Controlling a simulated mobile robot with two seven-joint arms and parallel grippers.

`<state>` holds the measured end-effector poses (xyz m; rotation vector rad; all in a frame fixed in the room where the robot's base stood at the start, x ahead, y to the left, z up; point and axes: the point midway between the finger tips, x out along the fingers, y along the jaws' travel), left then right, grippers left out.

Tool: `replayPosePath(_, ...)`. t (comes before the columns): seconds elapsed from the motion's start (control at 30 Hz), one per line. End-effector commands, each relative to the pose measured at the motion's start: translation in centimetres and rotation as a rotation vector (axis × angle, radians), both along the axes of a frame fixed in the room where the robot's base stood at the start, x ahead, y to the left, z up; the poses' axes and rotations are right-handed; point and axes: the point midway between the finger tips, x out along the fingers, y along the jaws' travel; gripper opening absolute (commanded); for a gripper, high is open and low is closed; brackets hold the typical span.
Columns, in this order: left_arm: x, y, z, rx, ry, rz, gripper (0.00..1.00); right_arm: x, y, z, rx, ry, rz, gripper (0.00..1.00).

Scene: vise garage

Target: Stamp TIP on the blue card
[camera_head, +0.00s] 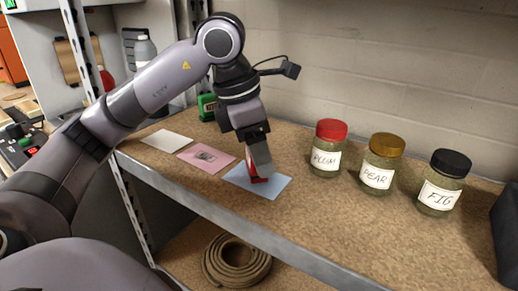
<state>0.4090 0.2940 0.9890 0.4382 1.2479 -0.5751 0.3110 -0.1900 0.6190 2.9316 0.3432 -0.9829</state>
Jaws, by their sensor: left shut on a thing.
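The blue card (275,190) lies flat on the shelf near its front edge. My left gripper (259,168) reaches down over the card and is shut on a red stamp (254,177). The stamp is at or just above the card's upper middle; I cannot tell whether it touches. The gripper hides most of the stamp and part of the card. No mark shows on the visible part of the blue card. A pink card (196,164) with a dark mark lies to its left, and a white card (167,140) farther left. My right gripper is not in view.
A green object (207,106) stands behind my left wrist. To the right stand jars labelled PLUM (327,155), PEAR (380,168) and FIG (441,190). A dark box (507,235) is at the right edge. A coiled hose (236,265) lies below the shelf.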

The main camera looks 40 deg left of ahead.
Motion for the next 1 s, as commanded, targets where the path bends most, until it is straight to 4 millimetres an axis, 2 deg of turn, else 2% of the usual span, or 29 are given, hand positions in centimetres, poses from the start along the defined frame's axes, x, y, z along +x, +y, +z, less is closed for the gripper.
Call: replayPosePath(1.0, 0.01, 0.01, -0.63, -0.001, -0.001, 0.0, 0.4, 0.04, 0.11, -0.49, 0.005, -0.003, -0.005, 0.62)
